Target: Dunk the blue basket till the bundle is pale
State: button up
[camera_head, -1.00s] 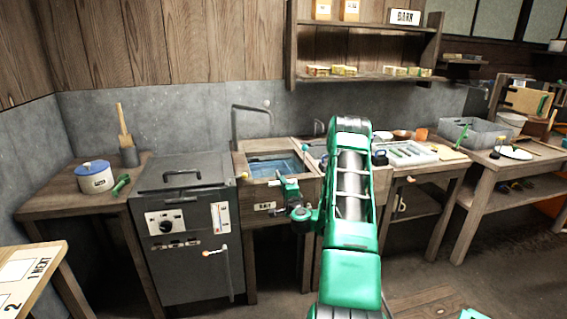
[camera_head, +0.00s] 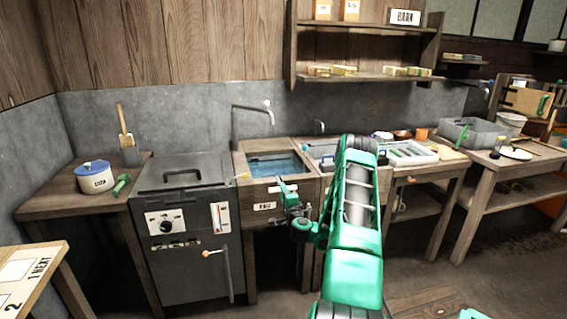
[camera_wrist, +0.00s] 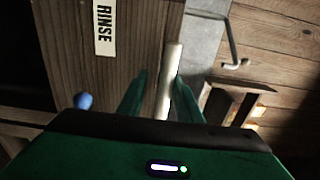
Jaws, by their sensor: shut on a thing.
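My gripper (camera_head: 285,187) is in front of the sink-like vat (camera_head: 262,207) with water, near its front rim. In the wrist view my gripper (camera_wrist: 160,85) has its two green fingers around a pale rod (camera_wrist: 171,70), and it is shut on it. What hangs from the rod is hidden. A small blue knob (camera_wrist: 83,101) shows left of the fingers in the wrist view, beside a board with a RINSE label (camera_wrist: 104,28).
A grey cabinet (camera_head: 185,225) with a dial and lever stands left of the vat. A tap (camera_head: 236,122) rises behind the vat. Grey tubs (camera_head: 470,133) and trays stand to the right.

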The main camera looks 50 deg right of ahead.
jog(key=shift+a+r, duration=0.1)
jog(key=shift+r, duration=7.4)
jog(key=shift+c, duration=1.2)
notch_tip(320, 180, down, 14)
jog(key=shift+f, duration=0.6)
jog(key=shift+o, duration=1)
jog(key=shift+s+f, duration=0.1)
jog(key=shift+f, duration=0.1)
jog(key=shift+f, duration=0.1)
jog(key=shift+o, duration=0.2)
notch_tip(320, 180, up, 16)
jog(key=shift+f, duration=0.1)
jog(key=shift+c, duration=1.2)
jog(key=shift+f, duration=0.1)
